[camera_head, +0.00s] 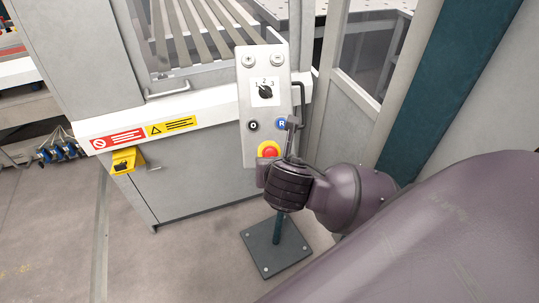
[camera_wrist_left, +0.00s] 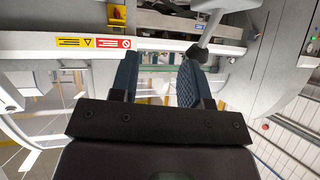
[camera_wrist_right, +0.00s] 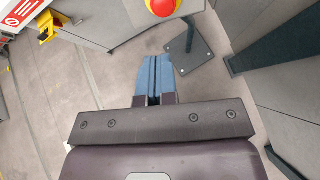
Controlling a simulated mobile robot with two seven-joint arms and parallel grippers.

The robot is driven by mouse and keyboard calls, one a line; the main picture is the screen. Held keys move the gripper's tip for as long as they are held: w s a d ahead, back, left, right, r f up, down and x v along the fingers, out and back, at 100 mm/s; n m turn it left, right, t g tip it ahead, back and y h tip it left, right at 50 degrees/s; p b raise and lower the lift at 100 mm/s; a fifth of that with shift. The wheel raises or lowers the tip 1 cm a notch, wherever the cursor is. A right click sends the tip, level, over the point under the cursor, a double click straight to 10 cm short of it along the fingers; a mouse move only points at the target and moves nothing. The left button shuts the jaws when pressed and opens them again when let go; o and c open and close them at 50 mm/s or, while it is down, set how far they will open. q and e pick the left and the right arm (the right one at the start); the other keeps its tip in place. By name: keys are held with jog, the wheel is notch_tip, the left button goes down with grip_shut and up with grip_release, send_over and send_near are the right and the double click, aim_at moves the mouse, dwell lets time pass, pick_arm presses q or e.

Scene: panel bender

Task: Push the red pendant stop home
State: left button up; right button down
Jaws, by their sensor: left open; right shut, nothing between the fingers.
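The red pendant stop (camera_head: 270,150) is a round red button in a yellow ring, low on the grey pendant panel (camera_head: 249,93). In the right wrist view the red stop (camera_wrist_right: 162,6) shows at the top edge, beyond my fingertips. My right gripper (camera_wrist_right: 155,60) is shut and empty, its blue fingers together. In the head view my right wrist covers the area just below and right of the stop, and its fingertips are not clear. My left gripper (camera_wrist_left: 157,72) is open and empty, and is outside the head view.
The panel carries a rotary selector (camera_head: 265,91), a black button (camera_head: 253,126) and a blue button (camera_head: 282,123). Its post stands on a dark base plate (camera_head: 276,247). A yellow foot-pedal-like box (camera_head: 126,160) is at left. Open floor lies left of the base plate.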

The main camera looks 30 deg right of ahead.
aim_at(270, 155)
jog(key=shift+s+d+n, duration=0.1)
jog(key=shift+n, duration=0.4)
jog(key=shift+f, duration=0.1)
jog(key=x, duration=1.3)
jog(key=shift+w+d+f, duration=0.2)
jog(key=shift+w+d, duration=0.05)
jog(key=shift+w, duration=0.05)
jog(key=shift+w+f, duration=0.1)
